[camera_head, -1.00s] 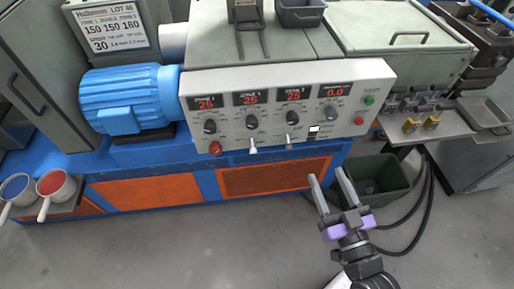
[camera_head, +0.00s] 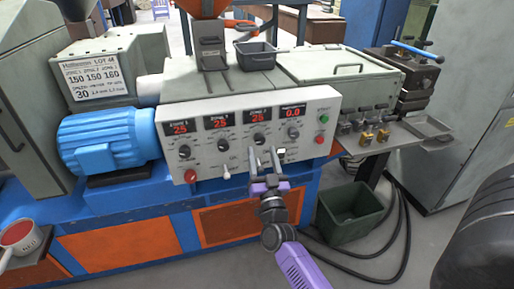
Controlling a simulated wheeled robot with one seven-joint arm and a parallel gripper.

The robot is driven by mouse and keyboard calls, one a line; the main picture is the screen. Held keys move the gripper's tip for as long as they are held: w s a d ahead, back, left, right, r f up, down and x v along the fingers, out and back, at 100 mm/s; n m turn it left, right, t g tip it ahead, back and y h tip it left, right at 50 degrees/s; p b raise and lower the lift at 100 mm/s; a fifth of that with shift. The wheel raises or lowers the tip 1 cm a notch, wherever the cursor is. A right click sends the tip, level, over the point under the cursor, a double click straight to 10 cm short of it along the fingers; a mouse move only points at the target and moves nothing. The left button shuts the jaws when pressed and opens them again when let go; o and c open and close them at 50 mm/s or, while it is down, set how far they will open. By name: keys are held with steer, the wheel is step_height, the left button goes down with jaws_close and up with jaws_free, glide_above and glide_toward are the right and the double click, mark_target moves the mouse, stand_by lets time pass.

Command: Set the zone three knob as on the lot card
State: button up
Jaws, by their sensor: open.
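The lot card (camera_head: 95,75) on the grey housing at left reads 150, 150 and 160 for the zones, with 30 below. The white control panel (camera_head: 210,165) has several displays and black knobs. The zone three display (camera_head: 258,114) reads 25, and the zone three knob (camera_head: 258,138) sits under it. My gripper (camera_head: 263,155) is open and empty. Its two fingers point up toward the panel, with the tips just below the zone three knob in the picture. I cannot tell the gap between fingertips and panel. The knob's pointer is too small to read.
Zone one (camera_head: 184,152) and zone two (camera_head: 222,145) knobs are left of it; another knob (camera_head: 293,133) is right, under a 0.0 display. A red button (camera_head: 190,176) and a lever switch (camera_head: 226,173) are low on the panel. A green bin (camera_head: 350,212) stands on the floor.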

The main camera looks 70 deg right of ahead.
mark_target(260, 143)
steer(key=shift+x, duration=2.05)
steer(key=shift+s+d, duration=0.1)
jaws_close()
